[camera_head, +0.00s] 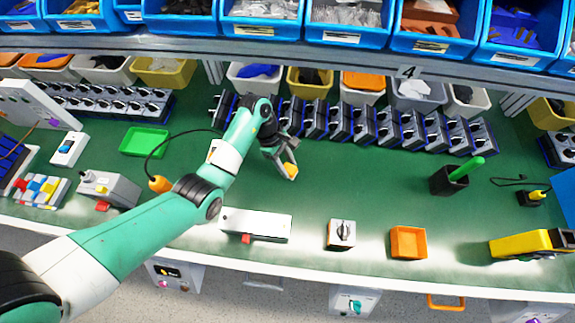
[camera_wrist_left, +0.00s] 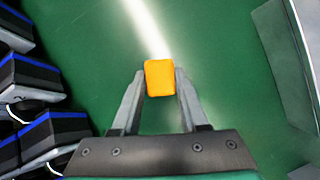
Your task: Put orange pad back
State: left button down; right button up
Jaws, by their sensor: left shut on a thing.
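My left gripper (camera_head: 284,166) is over the green table, between the row of rotary switches and the long white box. It is shut on the orange pad (camera_head: 290,171), a small block held at the fingertips. In the left wrist view the orange pad (camera_wrist_left: 160,78) sits between the two fingers (camera_wrist_left: 160,88), with bare green table behind it. Whether the pad touches the table is hard to tell. My right gripper does not show.
A long white box (camera_head: 257,225) with a red part stands near the front edge. Rotary switches (camera_head: 361,127) line the back, below blue bins (camera_head: 346,36). A green tray (camera_head: 144,141), a black holder (camera_head: 449,181) and a yellow tool (camera_head: 524,244) stand around.

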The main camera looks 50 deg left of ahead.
pick_arm(q)
jog(key=shift+f, duration=0.2)
jog(key=shift+c, duration=2.2)
grip_release()
jog(key=shift+r, duration=0.1)
jog(key=p+v, duration=0.6)
jog(key=v, duration=0.6)
jog(key=shift+s+r, duration=0.1)
jog(key=shift+r, duration=0.05)
